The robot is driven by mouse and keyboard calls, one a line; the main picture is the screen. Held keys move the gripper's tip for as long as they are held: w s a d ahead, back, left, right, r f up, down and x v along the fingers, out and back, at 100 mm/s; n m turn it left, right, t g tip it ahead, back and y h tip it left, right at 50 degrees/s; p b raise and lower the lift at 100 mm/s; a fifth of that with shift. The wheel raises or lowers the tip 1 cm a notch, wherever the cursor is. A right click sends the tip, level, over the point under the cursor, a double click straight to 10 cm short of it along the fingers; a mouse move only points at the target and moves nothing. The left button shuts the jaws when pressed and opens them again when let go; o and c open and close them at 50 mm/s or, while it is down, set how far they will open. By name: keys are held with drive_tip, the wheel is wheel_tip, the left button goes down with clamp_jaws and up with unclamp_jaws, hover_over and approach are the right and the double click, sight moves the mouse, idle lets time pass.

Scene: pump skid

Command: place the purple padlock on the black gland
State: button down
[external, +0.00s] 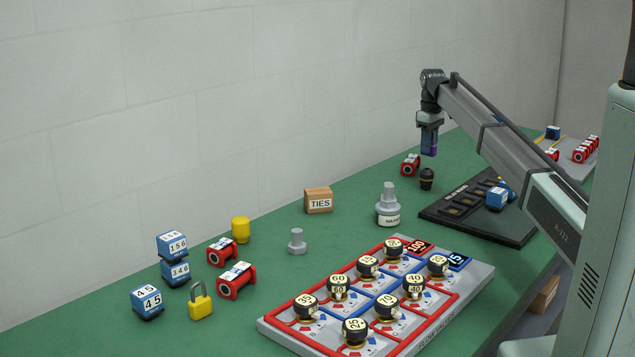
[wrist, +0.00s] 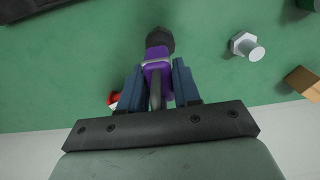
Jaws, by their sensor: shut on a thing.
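My gripper (external: 430,140) is shut on the purple padlock (external: 429,151) and holds it in the air above the table. In the wrist view the purple padlock (wrist: 157,72) sits between the two blue fingers of my gripper (wrist: 158,85), its grey shackle toward the palm. The black gland (external: 427,179) stands upright on the green table, just below the padlock with a visible gap. In the wrist view the black gland (wrist: 160,38) shows past the padlock's far end, and the padlock partly hides it.
A red block (external: 410,164) lies just left of the gland. A black tray (external: 480,235) with a blue block (external: 498,198) is to the right. A panel with black knobs (external: 375,300) fills the front.

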drive_tip(key=shift+f, duration=2.1)
drive_tip(key=shift+f, duration=0.15)
drive_tip(key=c, duration=0.8)
unclamp_jaws()
wheel_tip(320, 180, up, 12)
drive_tip(key=shift+r, duration=0.15)
